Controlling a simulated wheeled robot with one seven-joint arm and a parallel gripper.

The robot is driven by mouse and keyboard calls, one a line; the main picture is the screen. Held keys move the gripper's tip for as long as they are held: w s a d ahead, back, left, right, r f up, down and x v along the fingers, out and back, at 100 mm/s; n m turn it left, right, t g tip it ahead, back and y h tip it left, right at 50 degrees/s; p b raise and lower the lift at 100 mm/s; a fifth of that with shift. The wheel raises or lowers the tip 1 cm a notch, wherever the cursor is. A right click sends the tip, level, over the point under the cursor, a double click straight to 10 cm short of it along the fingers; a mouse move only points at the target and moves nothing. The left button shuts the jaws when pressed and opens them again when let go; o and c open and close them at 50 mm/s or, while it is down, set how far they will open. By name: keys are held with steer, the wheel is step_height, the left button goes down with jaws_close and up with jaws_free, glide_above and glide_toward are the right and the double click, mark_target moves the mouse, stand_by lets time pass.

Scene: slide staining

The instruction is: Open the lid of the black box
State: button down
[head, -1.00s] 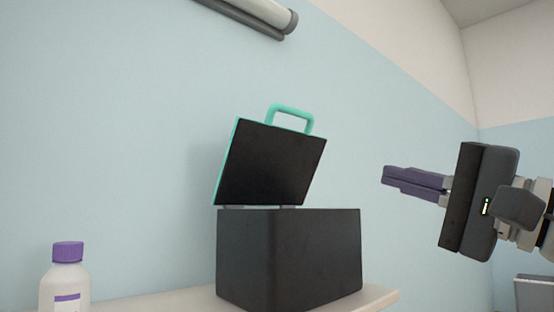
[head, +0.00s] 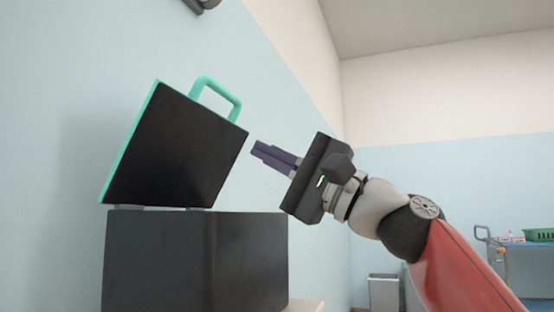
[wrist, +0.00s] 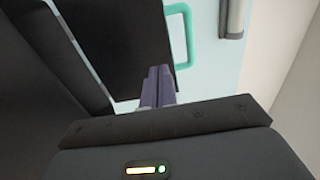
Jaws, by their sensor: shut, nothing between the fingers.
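The black box (head: 190,262) stands on a shelf against the wall. Its lid (head: 175,150) is raised and tilted back, with a black inner face and a teal outer edge. A teal handle (head: 235,103) sticks up from the lid's top edge. My gripper (head: 256,149) is shut and empty, its purple fingers pointing left just right of the lid's upper right corner. In the wrist view the closed fingers (wrist: 158,75) point toward the lid (wrist: 115,45), near the teal handle (wrist: 186,38). Whether they touch the lid I cannot tell. The inside of the box is hidden.
The pale shelf (head: 308,306) ends just right of the box. A cart (head: 520,243) with a green basket (head: 539,235) stands far right, and a grey bin (head: 384,292) is at the back. The space right of the box is free apart from my arm.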

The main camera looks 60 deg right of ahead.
mark_target(213, 119)
steer(key=p+x, duration=0.1)
steer(key=x, duration=0.8)
steer(key=shift+w, duration=0.1)
steer(key=p, duration=0.1)
steer(key=r+p, duration=0.1)
steer(key=p, duration=0.1)
steer(key=shift+w+a+r+g, duration=0.1)
steer(key=shift+w+r+g, duration=0.15)
steer(key=shift+w+g, duration=0.1)
steer(key=w+r+g+p, duration=0.1)
steer(key=p, duration=0.2)
steer(key=shift+w, duration=0.1)
steer(key=shift+w+a+r+g+p, duration=0.1)
steer(key=shift+w+g+p, duration=0.15)
steer(key=shift+w+p, duration=0.45)
steer(key=shift+w, duration=0.35)
steer(key=shift+s, duration=0.15)
